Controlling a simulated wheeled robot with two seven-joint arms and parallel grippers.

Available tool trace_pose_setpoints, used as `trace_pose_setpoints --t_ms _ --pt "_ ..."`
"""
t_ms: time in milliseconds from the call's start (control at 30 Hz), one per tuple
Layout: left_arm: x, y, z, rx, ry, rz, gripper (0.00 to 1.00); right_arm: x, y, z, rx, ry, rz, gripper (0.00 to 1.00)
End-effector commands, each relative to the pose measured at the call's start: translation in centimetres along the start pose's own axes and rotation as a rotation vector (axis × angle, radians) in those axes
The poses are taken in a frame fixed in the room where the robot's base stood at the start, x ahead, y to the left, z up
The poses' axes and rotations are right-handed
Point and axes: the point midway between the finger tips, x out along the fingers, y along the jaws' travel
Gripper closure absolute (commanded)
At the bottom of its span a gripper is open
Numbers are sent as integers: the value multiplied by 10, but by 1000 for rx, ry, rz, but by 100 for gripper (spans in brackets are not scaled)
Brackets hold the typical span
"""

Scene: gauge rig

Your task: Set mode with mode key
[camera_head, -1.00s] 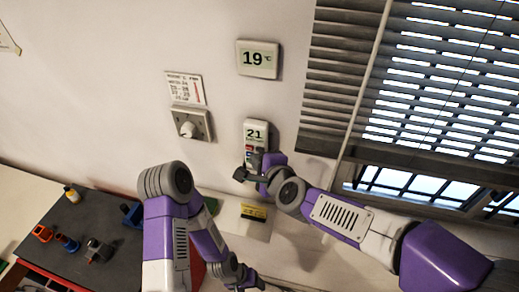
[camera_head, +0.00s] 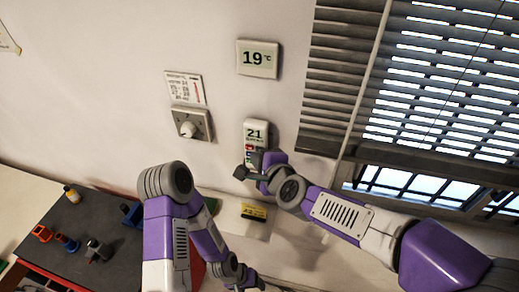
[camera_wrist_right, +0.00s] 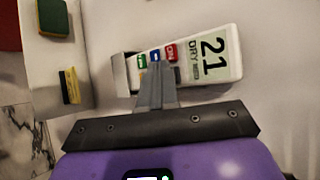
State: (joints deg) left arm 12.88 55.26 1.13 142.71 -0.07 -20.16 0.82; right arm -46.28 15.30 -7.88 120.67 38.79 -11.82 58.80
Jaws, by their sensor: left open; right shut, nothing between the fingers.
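A white handheld controller (camera_head: 255,132) sits upright against the wall, and its screen reads 21. In the right wrist view the controller (camera_wrist_right: 228,50) shows the word DRY beside the 21. It has a red key (camera_wrist_right: 171,52), a blue key (camera_wrist_right: 155,56) and a green key (camera_wrist_right: 142,60). My right gripper (camera_head: 249,166) is shut and empty in front of the controller's lower part. In the wrist view its fingertips (camera_wrist_right: 158,66) overlap the edge of the blue key; I cannot tell whether they touch. My left gripper (camera_head: 254,284) is open, low in the head view, away from the controller.
A wall display (camera_head: 257,58) reads 19 °C. A dial plate (camera_head: 190,124) and a printed card (camera_head: 184,87) are left of the controller. A yellow-and-black block (camera_head: 253,212) lies on the ledge below. Window blinds (camera_head: 330,75) hang at right.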

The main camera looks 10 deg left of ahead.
Motion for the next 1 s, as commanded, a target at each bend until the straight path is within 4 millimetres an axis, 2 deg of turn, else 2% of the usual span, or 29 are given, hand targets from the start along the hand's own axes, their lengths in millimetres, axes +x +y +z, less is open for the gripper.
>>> trace_pose_setpoints --t_ms 1000 --pt "3 -1 0 0 0 0 32 8 -5 -6 1 0 1 100"
